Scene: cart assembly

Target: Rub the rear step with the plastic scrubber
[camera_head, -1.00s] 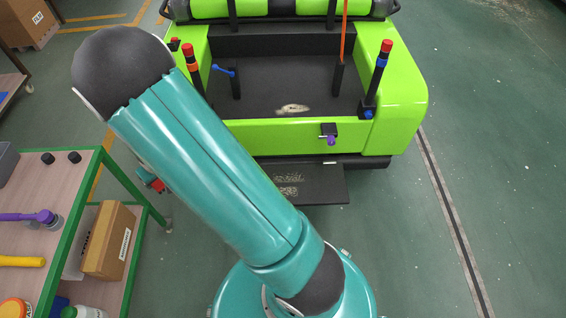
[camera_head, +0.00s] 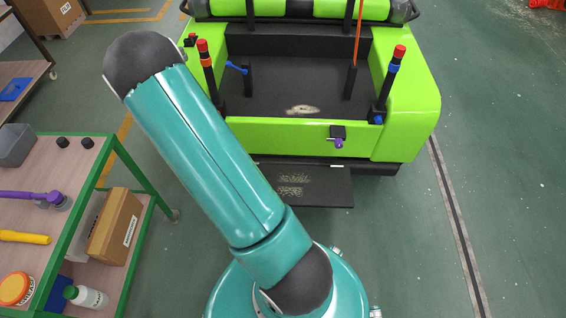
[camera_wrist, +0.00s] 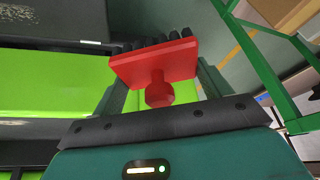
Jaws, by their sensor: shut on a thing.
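The rear step (camera_head: 328,190) is a flat black plate low behind the green cart, with pale speckled dirt patches on it. It also shows at the top left of the wrist view (camera_wrist: 70,32), dirt included. The plastic scrubber (camera_wrist: 152,64) is a red block with a round knob and dark bristles on its far side. My gripper (camera_wrist: 160,94) is shut on the knob, and the scrubber is right of the step in the wrist view, apart from it. In the head view my arm hides the gripper and scrubber.
The green cart (camera_head: 290,135) has a black bed with a pale stain and upright posts. A green-framed trolley (camera_head: 95,165) stands at the left with a purple tool, a yellow tool, bottles and a cardboard box (camera_head: 115,226).

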